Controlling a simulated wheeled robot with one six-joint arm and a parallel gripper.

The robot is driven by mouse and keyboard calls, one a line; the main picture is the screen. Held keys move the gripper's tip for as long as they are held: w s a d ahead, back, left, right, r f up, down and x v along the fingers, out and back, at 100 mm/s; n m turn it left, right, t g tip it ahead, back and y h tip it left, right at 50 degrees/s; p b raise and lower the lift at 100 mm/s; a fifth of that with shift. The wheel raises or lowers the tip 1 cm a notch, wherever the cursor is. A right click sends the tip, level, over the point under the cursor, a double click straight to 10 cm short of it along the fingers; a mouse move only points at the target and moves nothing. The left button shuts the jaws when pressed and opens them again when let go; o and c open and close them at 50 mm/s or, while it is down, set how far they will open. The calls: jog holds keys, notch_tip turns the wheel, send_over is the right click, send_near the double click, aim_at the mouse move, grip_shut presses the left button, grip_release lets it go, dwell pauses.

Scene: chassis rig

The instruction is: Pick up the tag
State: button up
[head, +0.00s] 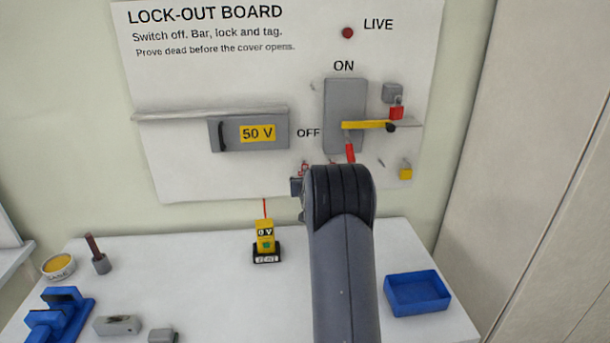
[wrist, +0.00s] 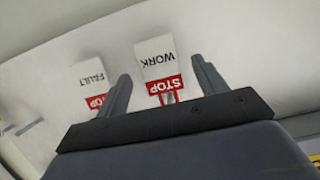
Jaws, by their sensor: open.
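Two white tags with red STOP bands hang on the board and appear upside down in the wrist view. The tag marked WORK (wrist: 155,58) is in the middle, between the two fingers of my gripper (wrist: 162,84) as seen there. The tag marked FAULT (wrist: 93,77) is to its left, partly behind the left finger. My gripper is open, with nothing held between its fingers. I cannot tell how far the fingertips are from the board. In the head view my arm hides the gripper's fingers and most of the tags; only a bit of red and white (head: 304,168) shows beside it.
The lock-out board (head: 230,180) carries a grey switch box with a yellow bar (head: 365,125), a red padlock (head: 396,111) and a yellow padlock (head: 405,169). On the table stand a yellow tester (head: 265,237) and a blue tray (head: 416,294). The table's middle is clear.

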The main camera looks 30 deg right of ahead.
jog(key=shift+w+d+f, duration=0.1)
jog(key=shift+w, duration=0.1)
jog(key=c, duration=1)
